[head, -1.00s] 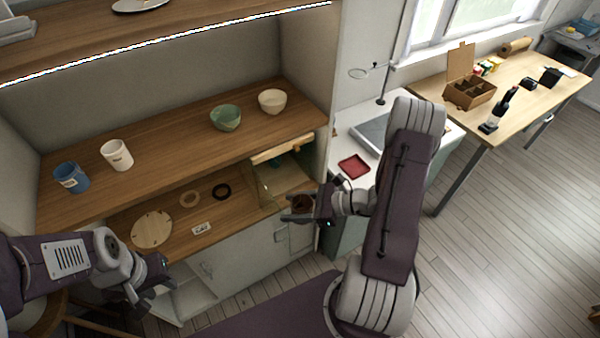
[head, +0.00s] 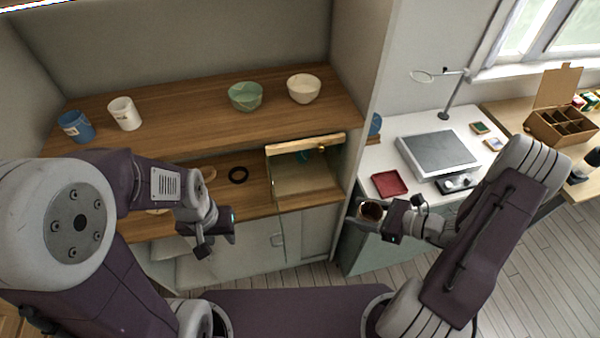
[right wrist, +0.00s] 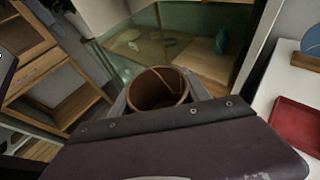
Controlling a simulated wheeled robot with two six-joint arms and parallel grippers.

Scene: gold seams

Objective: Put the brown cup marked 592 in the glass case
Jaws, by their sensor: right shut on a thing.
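The brown cup (head: 371,211) is held in my right gripper (head: 375,213), which is shut on it. In the right wrist view the cup (right wrist: 152,98) looks upright, its mouth facing the camera, with a thin pale gold line on its inner wall. No number is readable. The glass case (head: 304,184) stands on the lower wooden counter, left of my right gripper, with a wooden bar along its top. A small teal thing is inside; the case's glass also shows beyond the cup in the right wrist view (right wrist: 185,50). My left gripper (head: 215,238) is empty, its fingers apart, before the cabinet.
On the upper shelf stand a blue cup (head: 76,126), a white cup (head: 124,113), a green bowl (head: 245,96) and a cream bowl (head: 304,88). A red tray (head: 389,184) is on the white desk, beyond a partition.

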